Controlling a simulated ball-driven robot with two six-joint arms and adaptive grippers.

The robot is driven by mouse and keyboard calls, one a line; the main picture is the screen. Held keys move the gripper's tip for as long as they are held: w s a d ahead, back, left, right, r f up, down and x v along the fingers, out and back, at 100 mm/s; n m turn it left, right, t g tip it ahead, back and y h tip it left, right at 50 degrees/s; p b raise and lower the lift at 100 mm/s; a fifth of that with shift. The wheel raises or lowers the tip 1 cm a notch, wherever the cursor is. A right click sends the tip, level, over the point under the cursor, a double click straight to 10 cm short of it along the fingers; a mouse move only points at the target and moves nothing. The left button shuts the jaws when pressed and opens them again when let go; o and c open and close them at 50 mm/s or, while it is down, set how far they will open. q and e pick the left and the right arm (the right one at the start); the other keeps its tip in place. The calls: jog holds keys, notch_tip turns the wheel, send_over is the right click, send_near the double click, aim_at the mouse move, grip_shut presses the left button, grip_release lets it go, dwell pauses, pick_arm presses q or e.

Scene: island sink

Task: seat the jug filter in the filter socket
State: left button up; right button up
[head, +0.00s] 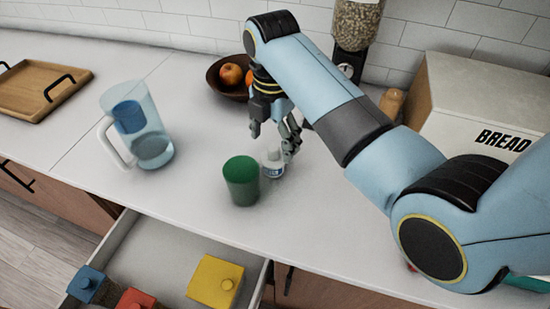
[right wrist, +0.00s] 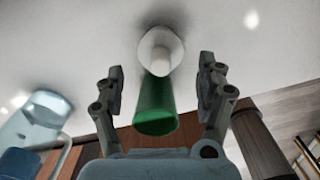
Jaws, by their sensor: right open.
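The small white jug filter (head: 272,163), with a blue label, stands on the white counter. In the right wrist view the white filter (right wrist: 160,50) lies centred just beyond my open fingertips. My right gripper (head: 273,142) points down over it, fingers apart, with nothing held; it also shows in the right wrist view (right wrist: 160,72). The clear jug (head: 152,112), with a white handle, stands to the left; it shows at the left of the wrist view (right wrist: 42,115). A blue insert (head: 128,117), apparently the filter socket, sits inside the jug's upper part. My left gripper is out of view.
A green cup (head: 241,182) stands close beside the filter, front left. A fruit bowl (head: 222,84) is behind my gripper. An open drawer (head: 165,242) holds coloured blocks. A bread box (head: 470,100) stands right, a wooden tray (head: 38,88) far left. Counter between jug and cup is clear.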

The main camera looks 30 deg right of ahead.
aim_at(274, 156)
jog(key=shift+f, duration=0.4)
jog(key=f+p, duration=0.1)
jog(key=f, duration=0.3)
jog(key=shift+d+f, duration=0.15)
jog(key=shift+d, duration=0.05)
jog(key=shift+w+f, duration=0.1)
jog(key=shift+f, duration=0.4)
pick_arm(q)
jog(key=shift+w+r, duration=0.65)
pick_arm(e)
jog(key=shift+c, duration=0.3)
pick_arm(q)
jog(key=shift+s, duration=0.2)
pick_arm(e)
jog(key=c, duration=1.1)
jog(key=shift+r, duration=0.1)
